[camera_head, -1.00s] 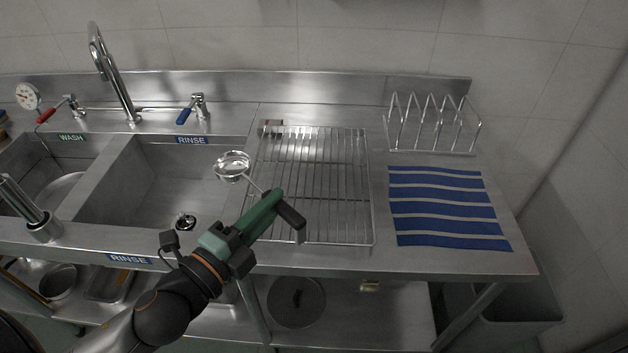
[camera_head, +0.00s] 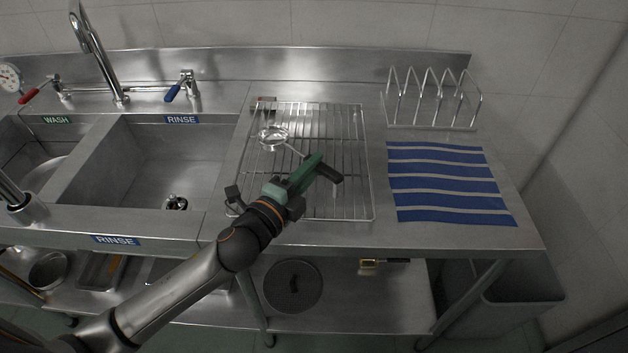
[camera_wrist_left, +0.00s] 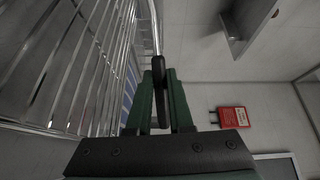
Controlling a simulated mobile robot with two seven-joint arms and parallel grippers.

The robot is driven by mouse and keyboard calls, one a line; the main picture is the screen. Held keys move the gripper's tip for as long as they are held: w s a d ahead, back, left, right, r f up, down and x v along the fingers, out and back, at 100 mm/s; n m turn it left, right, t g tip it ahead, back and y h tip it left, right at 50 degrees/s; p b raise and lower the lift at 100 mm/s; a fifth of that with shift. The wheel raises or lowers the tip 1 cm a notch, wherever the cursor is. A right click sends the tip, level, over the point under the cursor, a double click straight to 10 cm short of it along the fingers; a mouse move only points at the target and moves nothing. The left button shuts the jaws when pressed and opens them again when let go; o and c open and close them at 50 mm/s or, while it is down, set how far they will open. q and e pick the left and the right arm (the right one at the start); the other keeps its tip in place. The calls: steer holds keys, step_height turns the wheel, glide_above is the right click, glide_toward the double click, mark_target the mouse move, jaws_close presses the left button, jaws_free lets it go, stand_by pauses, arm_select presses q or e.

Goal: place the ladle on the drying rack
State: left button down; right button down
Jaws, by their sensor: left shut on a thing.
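The ladle has a shiny round bowl (camera_head: 273,138) and a thin stem running to a black handle (camera_head: 329,172). My left gripper (camera_head: 316,165) has green fingers and is shut on the black handle. In the head view the ladle and gripper appear over the wire drying rack (camera_head: 350,204); I cannot tell whether the bowl touches the wires. In the left wrist view the handle (camera_wrist_left: 159,88) sits between the green fingers, with rack wires (camera_wrist_left: 75,95) on the left. My right gripper is not in view.
The rinse sink (camera_head: 150,165) lies left of the rack. A blue striped mat (camera_head: 445,183) and an upright wire holder (camera_head: 432,100) are on the right of the counter. A round lid (camera_head: 292,285) and a brush (camera_head: 370,267) lie on the shelf below.

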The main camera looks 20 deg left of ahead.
arm_select(q)
steer(key=shift+w+f, duration=0.2)
steer(key=shift+w+d+f+b, duration=0.1)
steer(key=shift+f+b, duration=0.4)
steer(key=shift+f, duration=1.25)
steer(key=c, duration=0.8)
jaws_free()
steer(key=shift+f, duration=0.1)
steer(key=shift+r, duration=0.3)
steer(key=v, duration=0.3)
steer(key=b+v, duration=0.1)
steer(key=v, duration=0.6)
steer(key=shift+f+b, duration=0.25)
steer(key=shift+b, duration=0.05)
steer(key=shift+v, duration=1.05)
